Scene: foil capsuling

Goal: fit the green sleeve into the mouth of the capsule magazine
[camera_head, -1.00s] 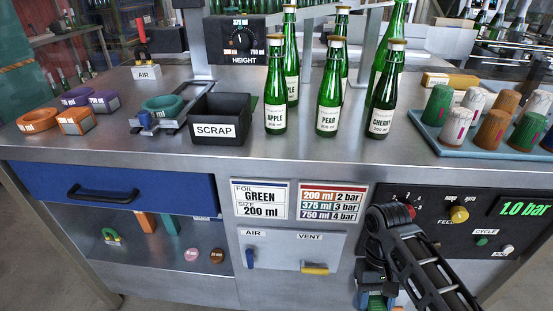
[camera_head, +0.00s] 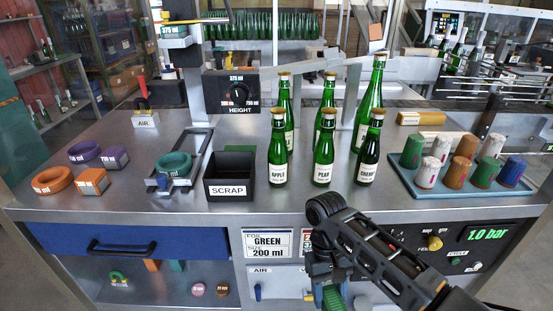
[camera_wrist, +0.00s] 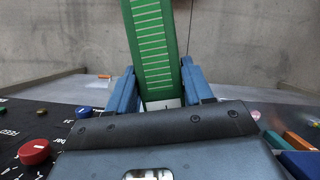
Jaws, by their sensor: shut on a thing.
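My gripper (camera_wrist: 158,72) is shut on the green sleeve (camera_wrist: 150,30), its blue fingers on either side. The sleeve is long, with pale cross stripes, and runs out of the top of the wrist view. In the head view, my gripper (camera_head: 326,285) hangs low in front of the bench front, and only a bit of the green sleeve (camera_head: 335,297) shows at the bottom edge. I cannot pick out the capsule magazine or its mouth for certain in either view. The sleeve's far end is out of view.
Several green bottles (camera_head: 323,150) stand mid-bench beside the black scrap bin (camera_head: 229,188). A blue tray (camera_head: 440,200) of coloured capsules is at right. Orange and purple rings (camera_head: 52,181) lie at left. A control panel (camera_head: 440,255) and open shelf (camera_head: 130,285) are in the bench front.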

